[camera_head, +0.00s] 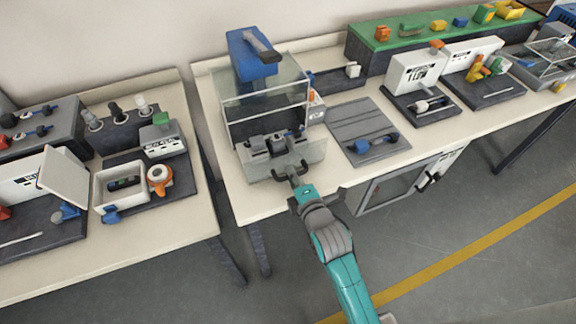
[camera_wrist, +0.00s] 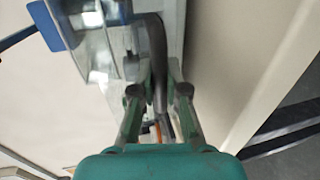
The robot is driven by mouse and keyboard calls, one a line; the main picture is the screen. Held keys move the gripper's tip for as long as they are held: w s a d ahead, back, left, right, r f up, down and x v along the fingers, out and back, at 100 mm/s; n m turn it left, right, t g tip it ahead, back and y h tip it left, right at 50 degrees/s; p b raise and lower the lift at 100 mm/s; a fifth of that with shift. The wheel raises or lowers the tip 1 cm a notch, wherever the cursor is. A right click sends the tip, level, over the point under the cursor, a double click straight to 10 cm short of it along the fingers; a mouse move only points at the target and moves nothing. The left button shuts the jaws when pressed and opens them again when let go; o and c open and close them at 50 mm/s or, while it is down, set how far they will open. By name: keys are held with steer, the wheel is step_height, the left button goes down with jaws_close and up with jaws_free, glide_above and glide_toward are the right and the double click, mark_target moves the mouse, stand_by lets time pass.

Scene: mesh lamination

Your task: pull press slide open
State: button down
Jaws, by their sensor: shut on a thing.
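The press (camera_head: 266,95) stands on the middle bench, with clear walls and a blue top with a dark lever. Its slide (camera_head: 257,170) is a light plate at the press's front, carrying a grey clamp-like fixture (camera_head: 270,143), and it sticks out toward the bench's front edge. A dark curved handle (camera_head: 280,174) is on the slide's front. My gripper (camera_head: 293,176) is at this handle. In the wrist view the two fingers (camera_wrist: 160,92) are shut on the dark handle (camera_wrist: 157,58), one on each side. The fingertips are partly hidden in the head view.
A grey mat with a blue-ended tool (camera_head: 370,144) lies right of the press. A left bench holds a white open box (camera_head: 120,190) and other stations. A cabinet with a glass door (camera_head: 395,190) is under the bench. The floor in front is clear.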

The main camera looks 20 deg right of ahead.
steer(key=shift+s+f, duration=0.1)
steer(key=c, duration=1.2)
jaws_free()
steer(key=v, duration=1.2)
steer(key=s+m, duration=0.6)
steer(key=s, duration=0.3)
steer(key=s+r+m, duration=0.1)
steer(key=s+m, duration=0.5)
steer(key=s, duration=0.3)
steer(key=s+m, duration=0.6)
steer(key=s, duration=0.3)
steer(key=shift+s+r+g, duration=0.15)
steer(key=shift+s+g, duration=0.1)
steer(key=shift+g, duration=0.15)
